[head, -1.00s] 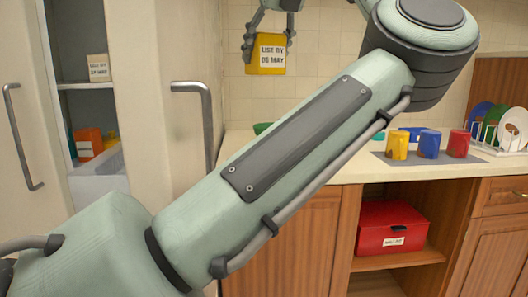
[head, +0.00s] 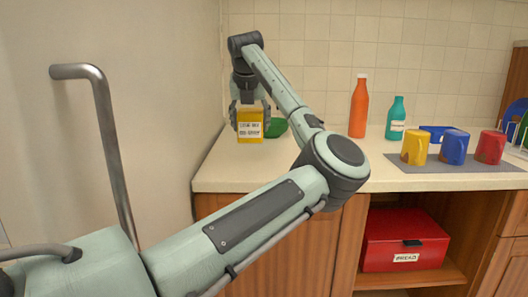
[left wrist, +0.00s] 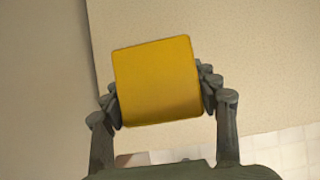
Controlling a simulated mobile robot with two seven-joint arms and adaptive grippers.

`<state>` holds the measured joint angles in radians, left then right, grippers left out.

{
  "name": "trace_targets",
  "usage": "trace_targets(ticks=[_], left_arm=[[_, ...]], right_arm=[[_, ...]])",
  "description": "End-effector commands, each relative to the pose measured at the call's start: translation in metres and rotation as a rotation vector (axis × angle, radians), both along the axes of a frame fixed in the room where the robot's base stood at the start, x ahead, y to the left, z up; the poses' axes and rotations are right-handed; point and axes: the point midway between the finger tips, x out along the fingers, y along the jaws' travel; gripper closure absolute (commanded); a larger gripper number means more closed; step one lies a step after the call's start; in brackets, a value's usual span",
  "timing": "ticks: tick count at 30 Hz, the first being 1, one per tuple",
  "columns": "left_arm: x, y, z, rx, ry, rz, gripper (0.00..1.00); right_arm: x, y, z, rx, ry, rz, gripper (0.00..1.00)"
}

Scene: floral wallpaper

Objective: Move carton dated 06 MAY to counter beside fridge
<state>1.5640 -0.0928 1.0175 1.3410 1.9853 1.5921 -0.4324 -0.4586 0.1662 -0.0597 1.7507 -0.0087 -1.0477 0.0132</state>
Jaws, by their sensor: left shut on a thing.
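The yellow carton (head: 250,127) with a white label is held upright over the left end of the counter (head: 290,172). Its label is too small to read clearly now; in the earlier head view it reads USE BY 06 MAY. My left gripper (head: 250,106) is shut on the carton from above, one finger on each side. In the left wrist view the carton's yellow top (left wrist: 157,82) sits between the fingers, with the counter surface (left wrist: 260,70) below. I cannot tell whether its base touches the counter. My right gripper is not in view.
An orange bottle (head: 358,107), a teal bottle (head: 396,118) and yellow, blue and red mugs (head: 453,147) stand farther right. The fridge side (head: 160,100) with its handle (head: 104,140) is at left.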

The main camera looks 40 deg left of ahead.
Motion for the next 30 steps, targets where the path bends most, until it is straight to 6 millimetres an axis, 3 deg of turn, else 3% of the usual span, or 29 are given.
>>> trace_targets(ticks=[3,16,21,30], left_arm=[[0.000,-0.001,-0.019,0.000,0.001,0.001,0.77],[0.000,-0.001,-0.064,0.000,0.001,0.001,0.77],[0.000,0.000,-0.065,0.000,-0.001,0.002,0.77],[0.000,0.000,-0.068,0.000,-0.001,0.002,0.77]], right_arm=[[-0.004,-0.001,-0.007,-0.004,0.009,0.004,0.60],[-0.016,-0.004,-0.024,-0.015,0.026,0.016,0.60],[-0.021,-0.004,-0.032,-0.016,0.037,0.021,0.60],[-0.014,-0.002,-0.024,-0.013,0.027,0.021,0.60]])
